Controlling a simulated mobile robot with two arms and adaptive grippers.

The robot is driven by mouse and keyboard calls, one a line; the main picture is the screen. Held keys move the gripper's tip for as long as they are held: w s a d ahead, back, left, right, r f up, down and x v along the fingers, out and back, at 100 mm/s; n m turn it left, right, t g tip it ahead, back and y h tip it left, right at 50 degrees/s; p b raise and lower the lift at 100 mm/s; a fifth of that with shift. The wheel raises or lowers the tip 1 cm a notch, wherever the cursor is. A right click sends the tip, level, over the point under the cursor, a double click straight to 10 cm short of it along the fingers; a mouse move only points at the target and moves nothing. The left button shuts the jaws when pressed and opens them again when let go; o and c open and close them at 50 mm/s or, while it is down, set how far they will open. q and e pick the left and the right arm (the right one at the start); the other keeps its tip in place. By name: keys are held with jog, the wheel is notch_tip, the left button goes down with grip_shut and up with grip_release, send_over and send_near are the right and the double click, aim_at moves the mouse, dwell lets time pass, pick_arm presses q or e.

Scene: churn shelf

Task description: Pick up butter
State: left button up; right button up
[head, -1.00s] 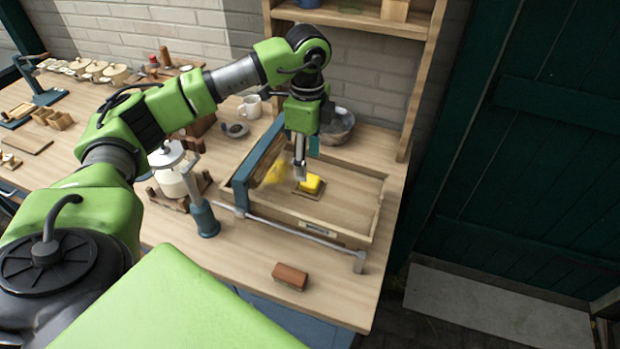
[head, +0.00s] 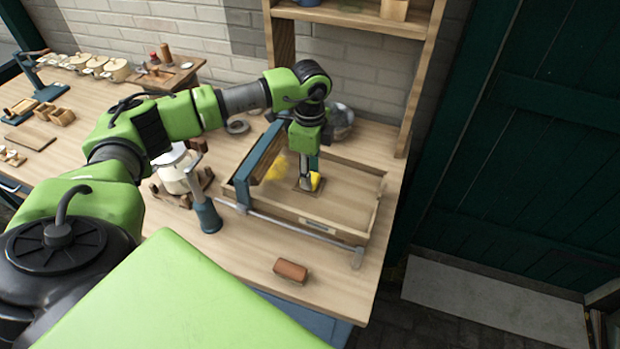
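The butter (head: 316,181) is a small yellow block on a small brown board inside a shallow wooden tray (head: 335,212) on the workbench. A second yellow patch (head: 277,170) shows to its left by the tray's blue-framed side. My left gripper (head: 306,184) points down at the butter and covers its left part. Its fingers look close together, but whether they are apart or touching the butter is too small to tell. My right gripper is not in the head view.
A blue-framed panel (head: 242,190) and a metal rod (head: 300,229) edge the tray. A reddish-brown block (head: 291,271) lies in front. A white churn (head: 176,170) stands to the left, a metal bowl (head: 341,118) behind. Wooden shelving (head: 421,75) rises at the back.

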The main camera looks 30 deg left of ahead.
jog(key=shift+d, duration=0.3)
